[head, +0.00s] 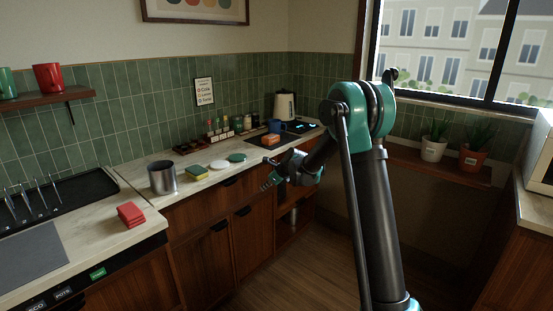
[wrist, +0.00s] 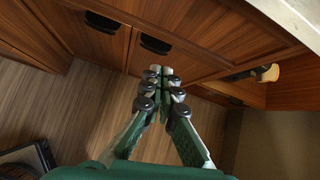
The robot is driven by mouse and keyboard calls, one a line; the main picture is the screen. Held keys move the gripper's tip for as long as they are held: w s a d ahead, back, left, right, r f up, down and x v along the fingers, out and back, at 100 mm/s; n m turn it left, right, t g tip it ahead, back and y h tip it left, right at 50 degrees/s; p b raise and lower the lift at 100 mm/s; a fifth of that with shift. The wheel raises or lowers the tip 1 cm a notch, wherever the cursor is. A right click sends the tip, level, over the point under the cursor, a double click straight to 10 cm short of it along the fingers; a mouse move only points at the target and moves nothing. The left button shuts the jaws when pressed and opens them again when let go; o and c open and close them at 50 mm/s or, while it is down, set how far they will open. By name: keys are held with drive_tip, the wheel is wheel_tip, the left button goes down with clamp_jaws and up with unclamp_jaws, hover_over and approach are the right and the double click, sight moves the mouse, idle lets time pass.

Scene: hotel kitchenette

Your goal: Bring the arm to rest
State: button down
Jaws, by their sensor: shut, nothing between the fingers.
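My gripper (head: 268,181) is in front of the wooden cabinets, just off the counter's front edge, at the end of my bent arm. In the wrist view my gripper (wrist: 160,72) has its two fingers brought together at the tips. Nothing is held between them. The fingers point toward the cabinet fronts and floor, apart from any object as far as I can tell.
Wooden cabinets (head: 204,255) stand below. The floor (head: 290,262) looks clear. Potted plants (head: 433,149) sit on a right-hand shelf.

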drive_tip(key=s+d+r+n+h, duration=0.2)
drive_tip(key=s+d+n, duration=0.4)
drive_tip(key=s+d, duration=0.4)
drive_tip(key=s+d+r+n+h, duration=0.1)
drive_tip(key=s+d+n+h, duration=0.1)
drive_tip(key=s+d+n, duration=0.8)
drive_tip(key=s+d+f+n+h, duration=0.1)
drive_tip(key=s+d+f+n, duration=0.1)
drive_tip(key=s, duration=0.6)
drive_tip(key=s+d+f+n+g, duration=0.1)
drive_tip(key=s+d+n, duration=0.2)
drive_tip(key=s, duration=0.4)
drive_tip(key=s+d+f+n+h, duration=0.1)
drive_tip(key=s+d, duration=0.3)
drive_tip(key=s, duration=0.4)
drive_tip(key=shift+s+d+f+n+h, duration=0.25)
drive_tip(key=shift+s+f+n+h, duration=0.05)
drive_tip(key=shift+f+n, duration=0.45)
